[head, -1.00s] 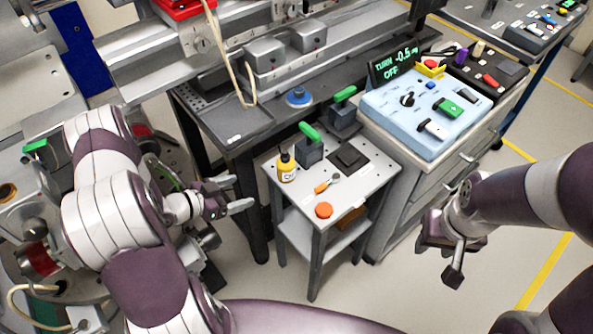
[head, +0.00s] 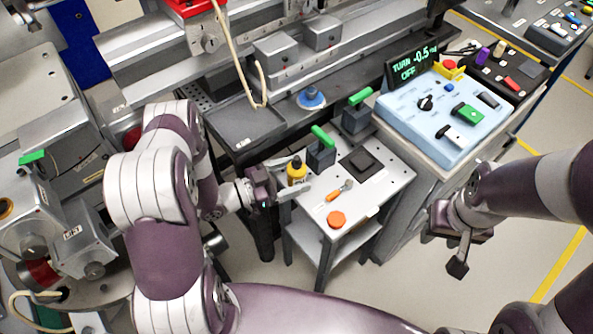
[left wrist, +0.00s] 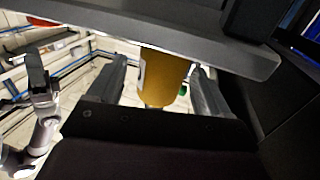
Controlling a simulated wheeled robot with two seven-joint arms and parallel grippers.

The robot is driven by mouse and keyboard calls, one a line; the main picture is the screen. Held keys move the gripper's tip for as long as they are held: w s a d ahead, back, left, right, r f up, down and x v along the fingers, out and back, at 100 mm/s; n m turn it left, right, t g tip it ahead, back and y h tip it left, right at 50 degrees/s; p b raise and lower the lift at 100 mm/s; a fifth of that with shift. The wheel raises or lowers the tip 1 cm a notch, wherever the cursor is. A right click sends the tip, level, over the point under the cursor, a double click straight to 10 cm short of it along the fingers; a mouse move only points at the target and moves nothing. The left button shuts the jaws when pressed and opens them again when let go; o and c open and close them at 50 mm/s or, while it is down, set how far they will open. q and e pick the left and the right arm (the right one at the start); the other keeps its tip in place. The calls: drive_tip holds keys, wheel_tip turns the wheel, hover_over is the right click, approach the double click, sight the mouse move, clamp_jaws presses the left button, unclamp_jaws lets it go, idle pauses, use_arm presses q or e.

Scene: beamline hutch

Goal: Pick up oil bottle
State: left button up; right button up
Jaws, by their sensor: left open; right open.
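The oil bottle (head: 297,174) is a small yellow bottle with a dark cap, upright on the left edge of the small grey side table (head: 375,196). My left gripper (head: 291,182) is open at the bottle, its fingers reaching in from the left. In the left wrist view the yellow bottle (left wrist: 163,76) is between the two fingers of my left gripper (left wrist: 160,82), with gaps still showing; its top is hidden. My right gripper (head: 457,250) is open and empty, to the right of the side table over the floor.
An orange cap (head: 336,219) and an orange-handled tool (head: 340,190) lie near the bottle. A green-handled block (head: 321,152) stands close behind it. A blue control panel (head: 440,115) is on the right cabinet. Floor is clear in front of the table.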

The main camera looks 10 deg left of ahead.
use_arm(q)
drive_tip(key=shift+x, duration=0.8)
drive_tip(key=shift+a, duration=0.1)
drive_tip(key=c, duration=1.2)
drive_tip(key=shift+o, duration=0.2)
